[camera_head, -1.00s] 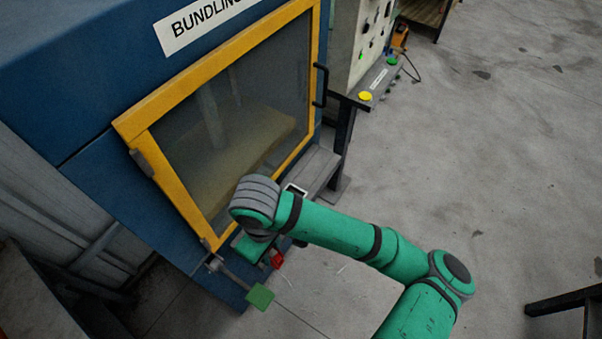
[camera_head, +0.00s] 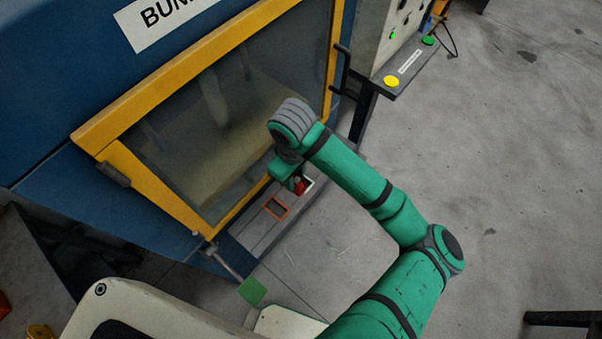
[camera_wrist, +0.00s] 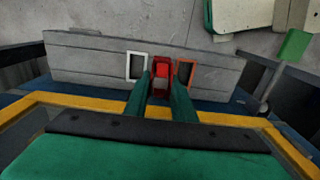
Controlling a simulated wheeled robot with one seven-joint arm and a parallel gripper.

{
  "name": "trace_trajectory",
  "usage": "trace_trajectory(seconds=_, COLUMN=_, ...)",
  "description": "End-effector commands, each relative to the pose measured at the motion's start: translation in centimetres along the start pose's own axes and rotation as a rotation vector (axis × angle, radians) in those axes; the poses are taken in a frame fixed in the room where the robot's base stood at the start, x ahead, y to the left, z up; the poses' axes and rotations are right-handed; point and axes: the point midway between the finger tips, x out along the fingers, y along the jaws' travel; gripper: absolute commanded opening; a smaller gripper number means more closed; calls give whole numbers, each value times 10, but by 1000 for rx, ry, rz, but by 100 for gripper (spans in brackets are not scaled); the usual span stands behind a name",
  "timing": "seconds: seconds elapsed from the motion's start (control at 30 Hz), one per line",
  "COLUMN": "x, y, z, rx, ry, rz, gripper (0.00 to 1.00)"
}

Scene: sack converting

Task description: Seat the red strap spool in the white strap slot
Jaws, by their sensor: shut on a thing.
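My gripper (camera_wrist: 161,92) is shut on the red strap spool (camera_wrist: 161,70), which shows between its two green fingers. In the wrist view the white strap slot (camera_wrist: 128,66), a white rectangular frame on the grey ledge, is just left of the spool. An orange-framed slot (camera_wrist: 194,76) is just right of it. In the head view the spool (camera_head: 300,187) overlaps the near-left part of the white slot (camera_head: 309,182), partly hidden by my gripper. How high the spool is above the ledge I cannot tell.
The grey ledge (camera_head: 256,228) runs below the yellow-framed window (camera_head: 160,185) of the blue bundling machine. A green plate on a rod (camera_head: 252,291) sticks out at the ledge's left end. A button shelf (camera_head: 400,75) stands to the right. Open concrete floor lies in front.

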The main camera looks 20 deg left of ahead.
Motion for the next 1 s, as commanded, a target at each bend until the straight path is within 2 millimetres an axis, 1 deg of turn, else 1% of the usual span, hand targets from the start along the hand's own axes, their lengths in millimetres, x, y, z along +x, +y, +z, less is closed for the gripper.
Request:
trace_trajectory(seconds=0.03, x=6, y=9, z=-5, rx=3, ry=0, rz=-4, gripper=0)
trace_trajectory(seconds=0.2, x=34, y=32, z=-14, rx=3, ry=-3, rz=-2, gripper=0)
trace_trajectory(seconds=0.3, x=47, y=42, z=-18, rx=0, ry=-3, rz=-2, gripper=0)
trace_trajectory(seconds=0.4, x=55, y=48, z=-22, rx=-1, ry=0, rz=-1, gripper=0)
trace_trajectory(seconds=0.63, x=66, y=56, z=-27, rx=-3, ry=-1, rz=-1, gripper=0)
trace_trajectory(seconds=0.83, x=93, y=55, z=-26, rx=-2, ry=-1, rz=-3, gripper=0)
trace_trajectory(seconds=0.9, x=97, y=54, z=-26, rx=-4, ry=-2, rz=-3, gripper=0)
trace_trajectory(seconds=1.0, x=98, y=54, z=-26, rx=-4, ry=-3, rz=-4, gripper=0)
